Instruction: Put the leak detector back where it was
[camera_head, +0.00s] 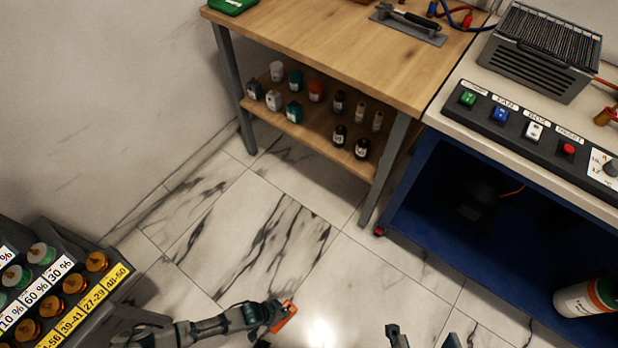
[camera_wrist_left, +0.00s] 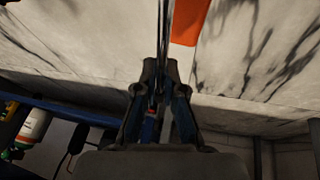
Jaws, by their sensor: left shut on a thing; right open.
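The leak detector (camera_head: 284,318) appears as a small orange and dark device at the bottom centre of the head view. My left gripper (camera_head: 268,314) is shut on it and holds it out over the floor. In the left wrist view, the orange part of the detector (camera_wrist_left: 190,22) shows at the top. A thin dark rod runs between the fingers of my left gripper (camera_wrist_left: 160,95). My right gripper (camera_head: 424,338) is open and empty at the bottom edge, partly cut off. The head view does not show clearly how the detector sits in the fingers.
A wooden table (camera_head: 330,45) carries a green case (camera_head: 232,5) and a tool on a grey plate (camera_head: 395,24); bottles fill its shelf (camera_head: 310,135). A blue bench (camera_head: 450,190) with buttons stands right, a canister (camera_head: 580,298) below. A labelled rack (camera_head: 100,300) stands left. The middle floor is clear.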

